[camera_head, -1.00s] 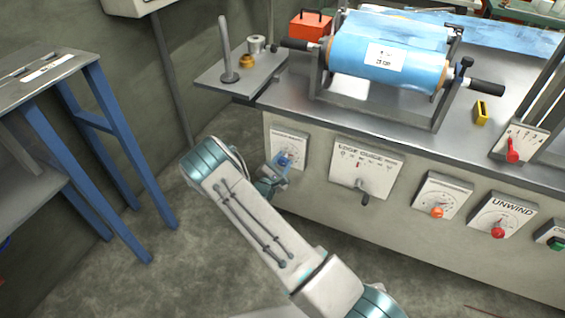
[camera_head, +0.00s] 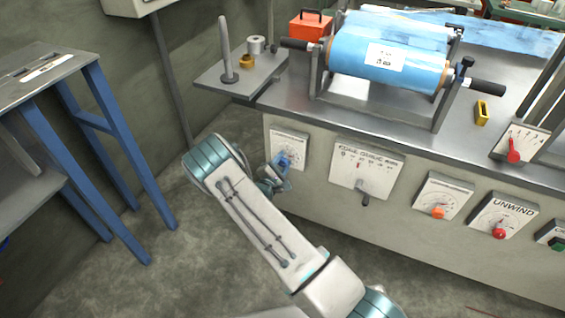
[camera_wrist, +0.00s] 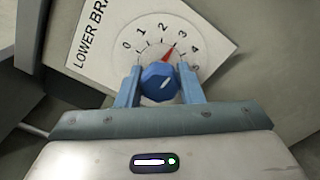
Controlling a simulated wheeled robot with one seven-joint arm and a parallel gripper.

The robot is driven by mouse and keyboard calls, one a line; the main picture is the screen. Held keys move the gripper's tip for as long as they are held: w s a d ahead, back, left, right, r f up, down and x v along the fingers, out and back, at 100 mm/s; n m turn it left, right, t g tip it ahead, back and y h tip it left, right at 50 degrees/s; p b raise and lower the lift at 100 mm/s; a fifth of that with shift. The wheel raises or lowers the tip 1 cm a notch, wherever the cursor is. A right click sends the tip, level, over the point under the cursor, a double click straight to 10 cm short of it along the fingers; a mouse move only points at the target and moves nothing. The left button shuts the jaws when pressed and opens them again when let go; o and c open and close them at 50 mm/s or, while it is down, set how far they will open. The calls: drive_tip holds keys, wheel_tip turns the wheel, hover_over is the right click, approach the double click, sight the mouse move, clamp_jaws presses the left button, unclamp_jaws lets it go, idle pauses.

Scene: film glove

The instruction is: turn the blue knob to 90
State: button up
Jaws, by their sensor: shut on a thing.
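The blue knob (camera_wrist: 158,83) sits on a white dial plate (camera_wrist: 105,30) lettered "LOWER BRA…", with a scale numbered 0 to 5. Its red pointer (camera_wrist: 168,54) stands at about 3. My gripper (camera_wrist: 159,88) has a blue finger on each side of the knob and is shut on it. In the head view my gripper (camera_head: 280,172) is at the leftmost dial plate (camera_head: 290,142) on the cabinet front, and the knob is mostly hidden there.
To the right along the cabinet are an edge guide panel (camera_head: 378,168), an orange knob (camera_head: 438,212) and a red unwind knob (camera_head: 499,233). A small shelf (camera_head: 215,82) juts out above left. A blue-legged table (camera_head: 115,165) stands at left, with free floor between.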

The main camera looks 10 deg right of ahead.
drive_tip(key=o, duration=1)
drive_tip(key=shift+c, duration=0.2)
drive_tip(key=shift+s+a, duration=0.1)
drive_tip(key=shift+a, duration=0.05)
drive_tip(key=p+v, duration=0.1)
drive_tip(key=v, duration=1.2)
drive_tip(key=shift+s+a+p, duration=0.2)
drive_tip(key=shift+s+p, duration=0.05)
drive_tip(key=shift+p, duration=0.05)
drive_tip(key=s+d+r+m+g+h+p, duration=0.1)
drive_tip(key=s+d+r+m+g+p, duration=0.3)
drive_tip(key=r, duration=0.5)
drive_tip(key=s+d+r+m+g+p, duration=0.25)
drive_tip(key=d+r+m+g, duration=0.2)
drive_tip(key=r, duration=0.35)
drive_tip(key=s+d+r+m+g+h+p, duration=0.1)
drive_tip(key=s+d+r+m+g+p, duration=0.25)
drive_tip(key=r, duration=0.55)
drive_tip(key=s+a+r+m+y+p, duration=0.2)
drive_tip(key=s+r+y, duration=0.4)
drive_tip(key=r, duration=0.6)
drive_tip(key=s+a+r+m+y+p, duration=0.1)
drive_tip(key=s+r+m+y+p, duration=0.3)
drive_tip(key=s+r, duration=0.5)
wheel_tip(320, 180, up, 3)
drive_tip(key=y+p, duration=0.2)
drive_tip(key=shift+s+a+m+y+p, duration=0.25)
drive_tip(key=shift+a+m+y+p, duration=0.05)
drive_tip(key=shift+a+m+p, duration=0.1)
